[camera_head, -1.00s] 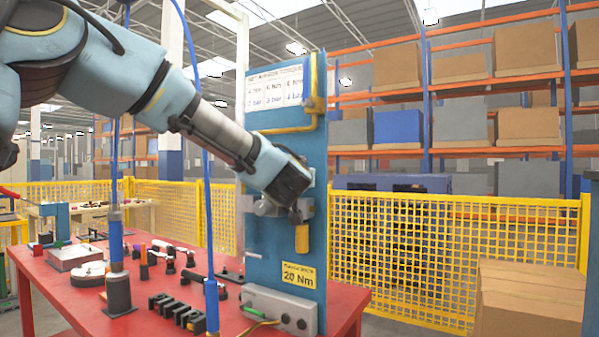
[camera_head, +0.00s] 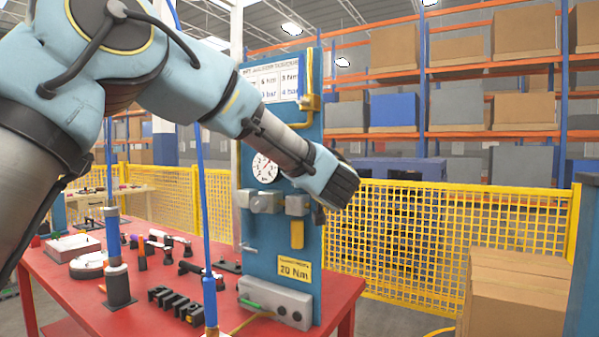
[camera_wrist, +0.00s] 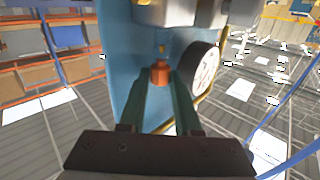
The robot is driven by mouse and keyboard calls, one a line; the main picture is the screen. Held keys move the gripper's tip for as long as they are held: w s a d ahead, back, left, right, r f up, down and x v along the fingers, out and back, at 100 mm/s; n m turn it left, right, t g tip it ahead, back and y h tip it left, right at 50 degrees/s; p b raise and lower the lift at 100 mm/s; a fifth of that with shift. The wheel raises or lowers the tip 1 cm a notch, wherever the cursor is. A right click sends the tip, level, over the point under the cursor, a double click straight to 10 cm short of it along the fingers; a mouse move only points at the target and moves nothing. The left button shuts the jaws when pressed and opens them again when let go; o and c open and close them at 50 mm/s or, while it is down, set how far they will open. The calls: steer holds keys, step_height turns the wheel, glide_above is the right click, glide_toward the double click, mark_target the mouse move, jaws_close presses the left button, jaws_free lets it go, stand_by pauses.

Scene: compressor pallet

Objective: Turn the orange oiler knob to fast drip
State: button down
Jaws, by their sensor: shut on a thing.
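The orange oiler knob (camera_wrist: 160,72) shows in the wrist view between the tips of my gripper (camera_wrist: 161,78), close to the blue panel. My gripper is shut on it, with a dark green finger on each side. In the head view my gripper (camera_head: 320,213) is at the right part of the blue panel (camera_head: 268,248), beside the grey air units (camera_head: 262,202). There my wrist and gripper body hide the knob. I cannot read the knob's setting.
A white dial gauge (camera_head: 264,167) sits on the panel above the grey units; it also shows right of the knob in the wrist view (camera_wrist: 203,68). A yellow pipe (camera_head: 307,102) runs along the panel's top right. Tools cover the red table (camera_head: 165,280).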

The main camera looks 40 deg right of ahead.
steer(key=shift+f, duration=0.15)
steer(key=c, duration=0.9)
jaws_free()
steer(key=shift+w, duration=0.1)
steer(key=m+g+h+b, duration=0.2)
steer(key=h+b, duration=0.1)
steer(key=shift+w+a, duration=0.2)
steer(key=shift+a, duration=0.1)
steer(key=shift+w+a+m+g+h+b, duration=0.1)
steer(key=shift+w+m+g+h+b, duration=0.05)
steer(key=shift+m+g+h+b, duration=0.8)
steer(key=shift+w+a+m+g+h+b, duration=0.1)
steer(key=shift+m+g+h+b, duration=0.6)
steer(key=shift+m+g, duration=0.35)
steer(key=shift+g+h, duration=0.25)
steer(key=shift+g, duration=0.15)
steer(key=shift+w, duration=0.1)
